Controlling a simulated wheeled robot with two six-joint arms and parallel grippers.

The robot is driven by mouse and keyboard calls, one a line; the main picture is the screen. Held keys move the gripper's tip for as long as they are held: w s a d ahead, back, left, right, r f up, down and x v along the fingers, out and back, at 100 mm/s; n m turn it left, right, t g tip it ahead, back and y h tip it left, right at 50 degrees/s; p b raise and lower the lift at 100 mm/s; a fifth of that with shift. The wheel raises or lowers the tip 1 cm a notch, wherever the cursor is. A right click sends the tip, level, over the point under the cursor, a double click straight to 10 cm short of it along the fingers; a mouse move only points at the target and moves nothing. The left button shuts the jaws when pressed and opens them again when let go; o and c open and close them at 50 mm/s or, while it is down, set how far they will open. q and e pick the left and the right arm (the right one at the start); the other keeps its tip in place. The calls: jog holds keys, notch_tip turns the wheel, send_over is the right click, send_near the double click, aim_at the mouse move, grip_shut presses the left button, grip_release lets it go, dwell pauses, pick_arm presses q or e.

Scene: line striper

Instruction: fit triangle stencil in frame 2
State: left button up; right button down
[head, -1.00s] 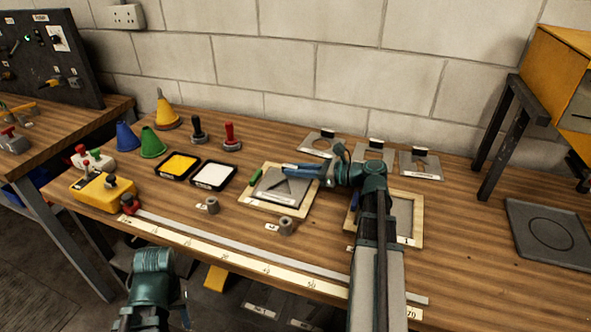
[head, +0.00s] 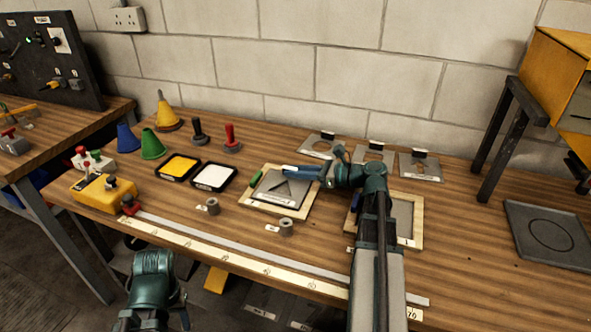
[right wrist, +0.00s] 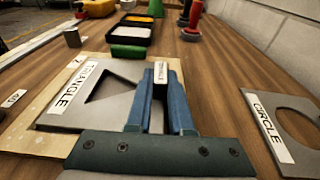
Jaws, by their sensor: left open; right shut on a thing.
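The triangle stencil (head: 270,190) is a grey plate with a triangular hole and a white label. It lies over the wooden frame 2 (head: 246,203), inside its rim as seen from above; I cannot tell if it sits fully flush. In the right wrist view the stencil (right wrist: 118,72) reads TRIANGLE, and the pale wood of frame 2 (right wrist: 22,135) shows along its left side. My right gripper (head: 297,171) is shut on the stencil's upright tab, which shows between the blue fingers (right wrist: 160,78). My left gripper (head: 150,290) is at the lower left, away from the stencil, its fingertips unclear.
Frame 1 (head: 418,215) is to the right, partly behind my arm. Other stencils, including the circle stencil (head: 318,146), lie at the back. Grey weights (head: 286,227) and paint trays (head: 214,177) stand left and in front.

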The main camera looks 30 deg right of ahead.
pick_arm(q)
jog(key=shift+s+a+f+b, duration=0.1)
jog(key=shift+f+b, duration=0.3)
jog(key=shift+f, duration=0.55)
pick_arm(e)
jog(key=shift+s+a+f, duration=0.2)
jog(key=shift+a+f, duration=0.1)
jog(key=shift+f, duration=0.15)
jog(key=shift+s+a+f, duration=0.15)
jog(key=shift+a+f, duration=0.1)
jog(key=shift+f, duration=0.15)
pick_arm(q)
jog(key=shift+r+p, duration=0.7)
jog(key=shift+p, duration=0.05)
pick_arm(e)
jog(key=shift+w+d+r, duration=0.15)
jog(key=shift+r, duration=0.35)
pick_arm(q)
jog(key=shift+r, duration=0.15)
pick_arm(e)
jog(key=shift+w+d+r, duration=0.15)
jog(key=shift+d+r, duration=0.05)
jog(key=shift+d, duration=0.1)
pick_arm(q)
jog(key=shift+f, duration=0.2)
pick_arm(e)
jog(key=shift+f, duration=0.15)
